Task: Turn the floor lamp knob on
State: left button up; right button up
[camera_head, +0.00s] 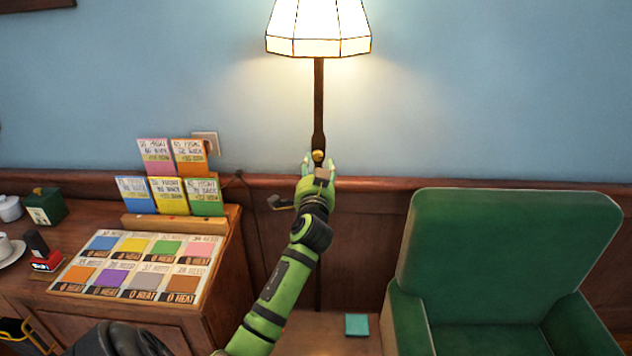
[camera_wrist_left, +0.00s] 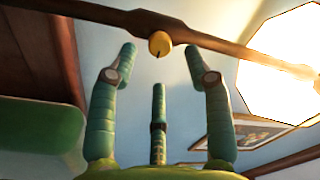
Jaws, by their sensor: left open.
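The floor lamp has a lit white panelled shade (camera_head: 318,28) and a dark wooden pole (camera_head: 319,100) standing against the wall. Its small round yellow knob (camera_head: 318,156) sits on the pole's wider part. In the left wrist view the knob (camera_wrist_left: 160,43) shows on the pole (camera_wrist_left: 100,16), with a dark mark on its face, and the bright shade (camera_wrist_left: 285,65) is at the right. My left gripper (camera_head: 319,163) is open, its green fingers spread around the knob's position. In the wrist view the fingertips (camera_wrist_left: 160,60) appear apart from the knob.
A green armchair (camera_head: 500,250) stands right of the lamp. A wooden cabinet (camera_head: 110,315) at the left bears a board of coloured cards (camera_head: 140,265), a card rack (camera_head: 175,220), a red-based stamp (camera_head: 46,262) and a cup. A teal pad (camera_head: 357,325) lies low at centre.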

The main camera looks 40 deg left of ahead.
pick_arm(q)
jog(key=v, duration=0.6)
dwell(0.5)
